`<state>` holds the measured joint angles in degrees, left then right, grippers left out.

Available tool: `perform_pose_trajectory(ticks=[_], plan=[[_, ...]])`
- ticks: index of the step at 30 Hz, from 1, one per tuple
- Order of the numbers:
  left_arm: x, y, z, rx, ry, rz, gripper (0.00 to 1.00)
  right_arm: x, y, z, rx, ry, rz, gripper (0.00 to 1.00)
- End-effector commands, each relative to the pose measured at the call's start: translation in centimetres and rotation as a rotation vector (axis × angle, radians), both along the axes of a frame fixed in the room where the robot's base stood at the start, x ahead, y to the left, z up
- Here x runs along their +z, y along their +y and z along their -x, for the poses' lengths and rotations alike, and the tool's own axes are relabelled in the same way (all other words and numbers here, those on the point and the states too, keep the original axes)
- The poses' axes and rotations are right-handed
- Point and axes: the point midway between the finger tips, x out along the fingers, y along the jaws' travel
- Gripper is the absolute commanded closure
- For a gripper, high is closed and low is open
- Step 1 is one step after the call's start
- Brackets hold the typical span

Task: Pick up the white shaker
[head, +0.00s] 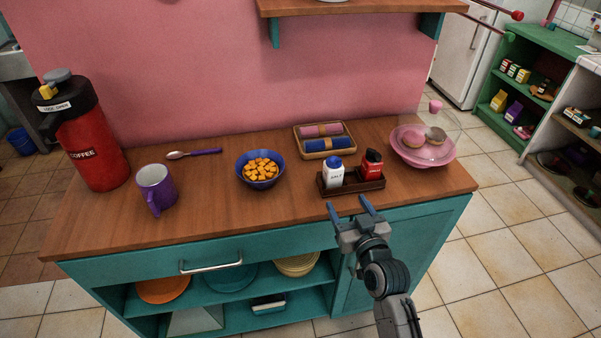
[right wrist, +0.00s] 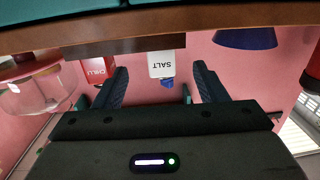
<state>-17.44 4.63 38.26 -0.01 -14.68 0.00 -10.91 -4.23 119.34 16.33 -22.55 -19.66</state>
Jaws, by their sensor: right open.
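The white shaker (head: 333,175) with a blue cap stands upright in the left part of a dark wooden holder (head: 352,187), near the front edge of the counter. In the right wrist view, which is upside down, the white shaker (right wrist: 166,66) reads "SALT" and appears between the fingers, farther off. My right gripper (head: 348,204) is open and empty, in front of the holder and apart from the shaker. My left gripper is not in view.
A red chili shaker (head: 372,165) stands right beside the white one in the holder. A pink dish with a clear dome (head: 424,150) is to the right, a blue bowl (head: 261,174) to the left. A tray with rolled cloths (head: 303,149) lies behind.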

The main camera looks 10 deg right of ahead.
Motion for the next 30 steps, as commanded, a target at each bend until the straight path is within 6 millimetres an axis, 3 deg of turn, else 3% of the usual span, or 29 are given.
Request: perform_pose_trajectory(ticks=[2, 5, 12, 30], plan=[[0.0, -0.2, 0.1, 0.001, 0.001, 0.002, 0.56, 1.5, 0.0, -0.4, -0.005, -0.042, -0.005, 0.35], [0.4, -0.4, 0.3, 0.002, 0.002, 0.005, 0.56, 2.0, 0.2, -1.7, -0.007, -0.055, -0.006, 0.35], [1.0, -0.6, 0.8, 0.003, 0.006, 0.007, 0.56, 1.9, 0.5, -5.2, -0.007, -0.051, -0.005, 0.35], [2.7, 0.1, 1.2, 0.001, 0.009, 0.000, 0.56, 1.4, 1.0, -11.0, -0.008, -0.050, -0.005, 0.35]])
